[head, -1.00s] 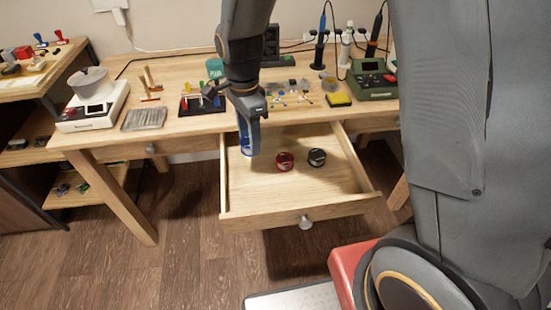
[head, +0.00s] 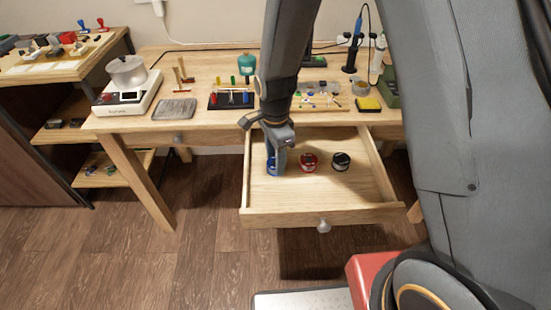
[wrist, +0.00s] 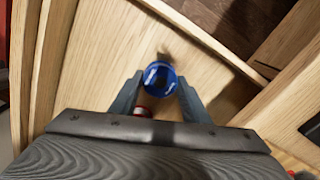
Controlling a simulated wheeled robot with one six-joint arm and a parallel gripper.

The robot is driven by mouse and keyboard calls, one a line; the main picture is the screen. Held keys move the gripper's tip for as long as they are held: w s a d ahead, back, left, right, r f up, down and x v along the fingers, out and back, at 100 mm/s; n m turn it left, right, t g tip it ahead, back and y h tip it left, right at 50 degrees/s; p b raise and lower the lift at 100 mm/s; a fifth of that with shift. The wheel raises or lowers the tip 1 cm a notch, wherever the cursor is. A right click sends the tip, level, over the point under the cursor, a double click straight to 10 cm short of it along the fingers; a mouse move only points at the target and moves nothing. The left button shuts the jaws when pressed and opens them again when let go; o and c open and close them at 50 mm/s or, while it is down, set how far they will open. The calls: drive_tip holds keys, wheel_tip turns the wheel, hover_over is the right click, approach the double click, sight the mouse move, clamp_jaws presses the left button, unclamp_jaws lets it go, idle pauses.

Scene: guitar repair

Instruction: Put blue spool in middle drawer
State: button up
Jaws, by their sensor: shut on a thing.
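The blue spool (wrist: 160,77) is between the two fingertips of my gripper (wrist: 158,88) in the wrist view. In the head view my gripper (head: 277,160) points down inside the open middle drawer (head: 300,215), at its left side, with the blue spool (head: 271,163) mostly covered by the fingers. My gripper is shut on the spool. The spool is low over the drawer floor; I cannot tell if it touches. A red spool (head: 309,162) and a black spool (head: 341,161) stand on the drawer floor to its right.
The drawer's front with its round knob (head: 323,226) juts out from the wooden workbench (head: 150,122). The bench top holds a white scale with a pot (head: 128,85), a grey pad (head: 174,109) and several tools. The drawer floor in front of the spools is clear.

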drive_tip(key=shift+f, duration=0.1)
drive_tip(key=o, duration=1.1)
wheel_tip(320, 180, up, 12)
drive_tip(key=s+d+r+n, duration=0.2)
drive_tip(key=s+d+n, duration=0.4)
drive_tip(key=d, duration=0.3)
drive_tip(key=s+d+r+n, duration=0.2)
drive_tip(key=s+d+n, duration=0.4)
drive_tip(key=s+d, duration=0.3)
drive_tip(key=shift+r+n, duration=0.25)
drive_tip(key=shift+n, duration=0.15)
drive_tip(key=shift+a, duration=0.1)
